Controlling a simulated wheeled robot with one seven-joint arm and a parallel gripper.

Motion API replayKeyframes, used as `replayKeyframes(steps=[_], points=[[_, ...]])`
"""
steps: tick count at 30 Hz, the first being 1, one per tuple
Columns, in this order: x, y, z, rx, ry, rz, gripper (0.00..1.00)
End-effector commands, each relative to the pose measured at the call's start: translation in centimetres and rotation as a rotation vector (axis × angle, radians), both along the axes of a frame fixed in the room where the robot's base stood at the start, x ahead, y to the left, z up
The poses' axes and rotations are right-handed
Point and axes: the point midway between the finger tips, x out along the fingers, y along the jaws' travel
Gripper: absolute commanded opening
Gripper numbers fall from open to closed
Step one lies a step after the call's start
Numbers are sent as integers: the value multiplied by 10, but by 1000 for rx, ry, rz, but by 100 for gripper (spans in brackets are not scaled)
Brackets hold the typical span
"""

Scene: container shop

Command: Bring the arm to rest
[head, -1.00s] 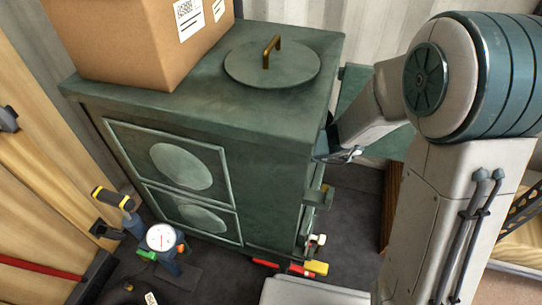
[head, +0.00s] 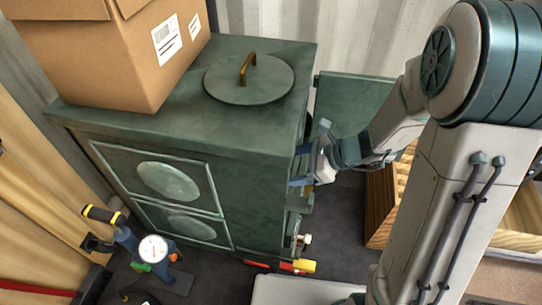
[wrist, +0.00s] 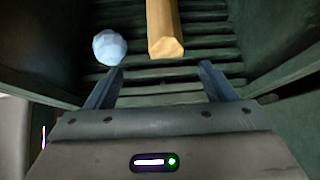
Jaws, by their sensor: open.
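My gripper (head: 309,154) is at the right side of a green metal cabinet (head: 266,185), its fingers pointing left at the cabinet's open side. In the wrist view my gripper (wrist: 162,70) is open, with nothing between its two fingers. Beyond the fingertips, the dark cabinet inside has a slatted floor (wrist: 195,48). A wooden bar (wrist: 163,30) and a pale blue lump (wrist: 109,47) lie there, apart from the fingers. My arm reaches in from the right, bent at the elbow.
A green door (head: 350,105) stands open behind my forearm. A cardboard box (head: 110,50) and a round lid (head: 248,80) are on the cabinet top. A wooden crate (head: 378,210) stands below my arm.

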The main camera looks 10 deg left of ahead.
Motion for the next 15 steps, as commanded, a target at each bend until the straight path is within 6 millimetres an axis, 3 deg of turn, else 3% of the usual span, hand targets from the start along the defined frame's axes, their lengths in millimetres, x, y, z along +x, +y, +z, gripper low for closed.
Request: replayKeyframes(steps=[6, 15], points=[[-5, -38, 1, 0, 2, -3, 77], [-7, -51, 0, 1, 0, 1, 77]])
